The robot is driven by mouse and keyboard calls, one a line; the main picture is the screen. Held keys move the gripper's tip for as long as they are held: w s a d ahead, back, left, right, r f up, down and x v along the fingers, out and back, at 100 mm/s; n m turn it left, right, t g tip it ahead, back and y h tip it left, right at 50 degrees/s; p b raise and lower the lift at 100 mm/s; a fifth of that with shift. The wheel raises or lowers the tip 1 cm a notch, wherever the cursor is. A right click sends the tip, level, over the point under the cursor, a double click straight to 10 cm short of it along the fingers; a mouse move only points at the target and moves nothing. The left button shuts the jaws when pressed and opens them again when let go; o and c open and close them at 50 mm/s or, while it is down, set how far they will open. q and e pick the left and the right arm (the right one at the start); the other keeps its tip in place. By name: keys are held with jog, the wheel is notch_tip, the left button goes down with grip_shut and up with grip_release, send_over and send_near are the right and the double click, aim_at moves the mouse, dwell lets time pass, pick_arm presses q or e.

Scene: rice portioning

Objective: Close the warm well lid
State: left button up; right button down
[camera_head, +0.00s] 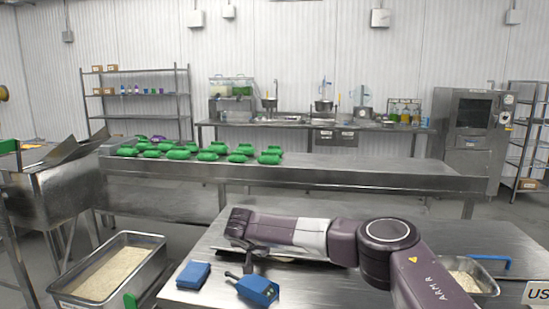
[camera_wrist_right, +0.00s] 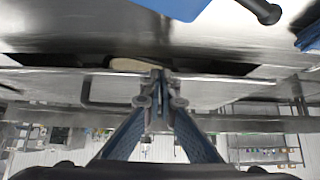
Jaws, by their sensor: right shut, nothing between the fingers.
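My right gripper (camera_wrist_right: 160,78) is shut and empty, its fingertips together at the edge of a metal panel with a bar handle, which looks like the warm well lid (camera_wrist_right: 215,92). Whether they touch it is unclear. Beyond that edge, a dark gap (camera_wrist_right: 75,61) with a pale patch in it shows the well partly uncovered. In the head view my right arm lies across the worktable and hides most of the lid and well; a thin metal edge (camera_head: 290,256) shows below the forearm. My left gripper is not in view.
Two blue objects (camera_head: 194,275) (camera_head: 259,291) lie on the worktable's front left. A pan of rice (camera_head: 155,241) stands at the left, and a smaller rice pan (camera_head: 488,284) at the right. Green bags (camera_head: 208,156) lie on the long counter (camera_head: 330,176) behind.

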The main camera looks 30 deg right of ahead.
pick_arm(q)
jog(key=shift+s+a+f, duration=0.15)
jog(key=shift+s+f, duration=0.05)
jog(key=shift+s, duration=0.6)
